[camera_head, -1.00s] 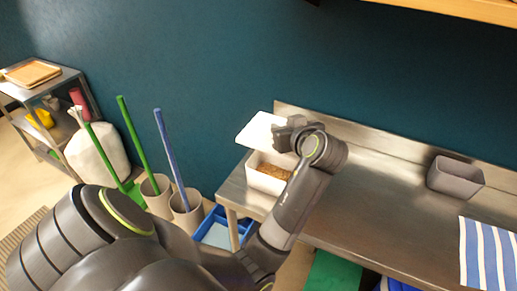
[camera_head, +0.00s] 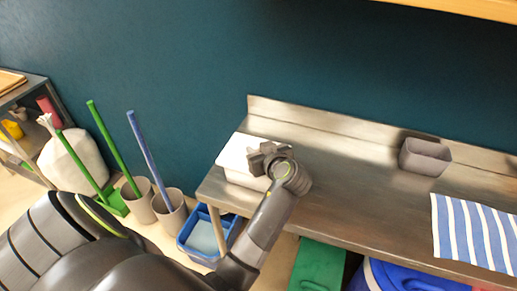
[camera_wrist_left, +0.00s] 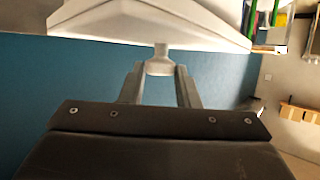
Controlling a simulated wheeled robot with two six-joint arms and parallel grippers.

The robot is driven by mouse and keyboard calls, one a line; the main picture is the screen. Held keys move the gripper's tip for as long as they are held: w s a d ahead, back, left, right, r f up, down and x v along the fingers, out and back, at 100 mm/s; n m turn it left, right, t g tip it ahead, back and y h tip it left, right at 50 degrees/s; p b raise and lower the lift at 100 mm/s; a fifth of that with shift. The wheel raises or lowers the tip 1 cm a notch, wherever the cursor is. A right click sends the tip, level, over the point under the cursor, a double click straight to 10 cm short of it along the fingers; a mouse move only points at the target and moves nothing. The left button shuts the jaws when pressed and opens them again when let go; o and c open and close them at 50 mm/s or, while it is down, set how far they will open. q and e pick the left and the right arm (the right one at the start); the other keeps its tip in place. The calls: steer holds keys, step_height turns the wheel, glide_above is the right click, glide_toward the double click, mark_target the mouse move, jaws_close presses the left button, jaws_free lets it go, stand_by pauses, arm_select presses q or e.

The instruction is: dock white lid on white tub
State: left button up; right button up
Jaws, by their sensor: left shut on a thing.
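The white lid (camera_head: 236,148) lies over the top of the white tub (camera_head: 240,179) at the left end of the steel counter. It hides the tub's contents. I cannot tell whether it is fully seated or slightly above the rim. My left gripper (camera_head: 262,160) is above the lid's right part. In the left wrist view, the gripper's two fingers (camera_wrist_left: 160,75) are shut on the small pale knob of the lid (camera_wrist_left: 150,20), which fills the top of that view. My right gripper is not in view.
The steel counter (camera_head: 335,190) is clear between the tub and a grey container (camera_head: 425,157) at the right. A striped cloth (camera_head: 475,232) lies at the front right. A raised backsplash runs along the wall. Blue and green bins (camera_head: 318,266) stand below.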

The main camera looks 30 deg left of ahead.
arm_select(q)
steer(key=shift+f+b, duration=0.35)
steer(key=shift+f, duration=0.1)
steer(key=o, duration=1)
steer(key=shift+c, duration=0.2)
steer(key=shift+r, duration=0.1)
